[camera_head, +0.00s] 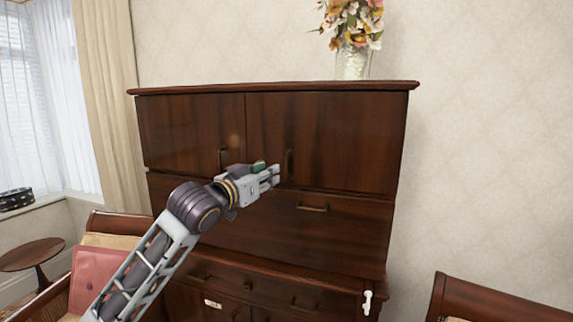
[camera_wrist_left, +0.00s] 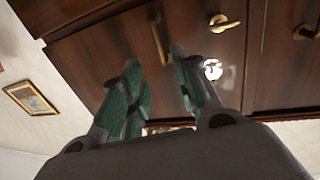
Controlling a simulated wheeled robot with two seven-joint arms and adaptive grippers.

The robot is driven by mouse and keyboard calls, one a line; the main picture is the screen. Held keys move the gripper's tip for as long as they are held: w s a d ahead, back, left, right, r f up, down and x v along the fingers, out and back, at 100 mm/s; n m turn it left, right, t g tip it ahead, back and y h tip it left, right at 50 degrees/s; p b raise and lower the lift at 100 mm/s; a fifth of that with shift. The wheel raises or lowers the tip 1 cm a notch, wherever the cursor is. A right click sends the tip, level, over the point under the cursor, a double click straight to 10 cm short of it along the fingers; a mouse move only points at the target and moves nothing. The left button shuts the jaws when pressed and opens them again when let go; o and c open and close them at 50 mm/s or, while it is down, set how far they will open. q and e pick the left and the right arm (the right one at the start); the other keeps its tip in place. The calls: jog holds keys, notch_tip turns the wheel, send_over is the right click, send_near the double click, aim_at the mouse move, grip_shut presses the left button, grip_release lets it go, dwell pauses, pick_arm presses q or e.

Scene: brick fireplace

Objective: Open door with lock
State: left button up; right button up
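The dark wooden cabinet (camera_head: 335,232) has two upper doors that look shut. The right upper door (camera_head: 345,135) has a vertical brass handle (camera_head: 289,166); the left upper door (camera_head: 180,130) has another handle (camera_head: 221,157). My left gripper (camera_head: 276,174) is just left of the right door's handle in the head view. In the left wrist view the green-padded fingers (camera_wrist_left: 158,72) are apart with a gap between them, and a brass handle (camera_wrist_left: 158,38) shows beyond that gap. I cannot tell whether they touch it. No lock is clearly identifiable. My right gripper is not in view.
A drawer handle (camera_head: 312,208) sits below the doors. A small white piece (camera_head: 367,302) shows at the cabinet's lower right. A flower vase (camera_head: 352,62) stands on top. Chairs stand at the lower left (camera_head: 96,268) and lower right (camera_head: 490,300). A round table (camera_head: 32,254) is at left.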

aim_at(286, 164)
pick_arm(q)
jog(key=shift+p+x, duration=1.3)
jog(key=shift+x, duration=4.45)
jog(key=shift+f, duration=0.1)
grip_shut()
